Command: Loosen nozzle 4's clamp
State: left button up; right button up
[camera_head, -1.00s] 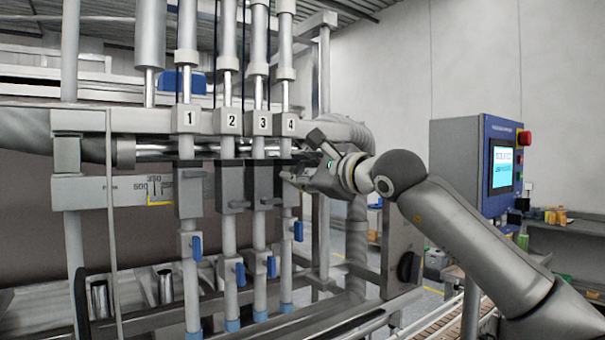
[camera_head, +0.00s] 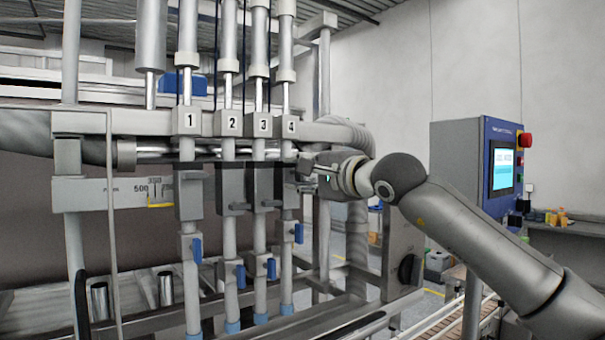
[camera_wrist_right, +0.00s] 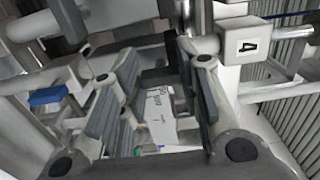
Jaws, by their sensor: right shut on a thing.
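Nozzle 4 is the rightmost tube of the row in the head view, under the number 4 plate (camera_head: 291,127). Its grey clamp block (camera_head: 286,184) sits below the rail. My right gripper (camera_head: 304,174) is at the right side of this block, shut on the clamp's handle, which the fingers mostly hide. In the right wrist view the two dark finger pads (camera_wrist_right: 158,65) stand some way apart, and the held part is hard to make out between them. The number 4 plate (camera_wrist_right: 250,46) shows at the upper right there. My left gripper is not in view.
Clamp blocks of nozzles 1 (camera_head: 190,192), 2 (camera_head: 231,187) and 3 (camera_head: 263,186) stand close to the left. Blue valve handles (camera_head: 298,233) hang below. A thick ribbed hose (camera_head: 345,134) lies just above my wrist. A control panel (camera_head: 480,165) stands to the right.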

dwell(0.3)
jog(key=o, duration=1)
jog(key=shift+s, duration=0.1)
jog(key=v, duration=1.2)
jog(key=shift+a+f, duration=0.1)
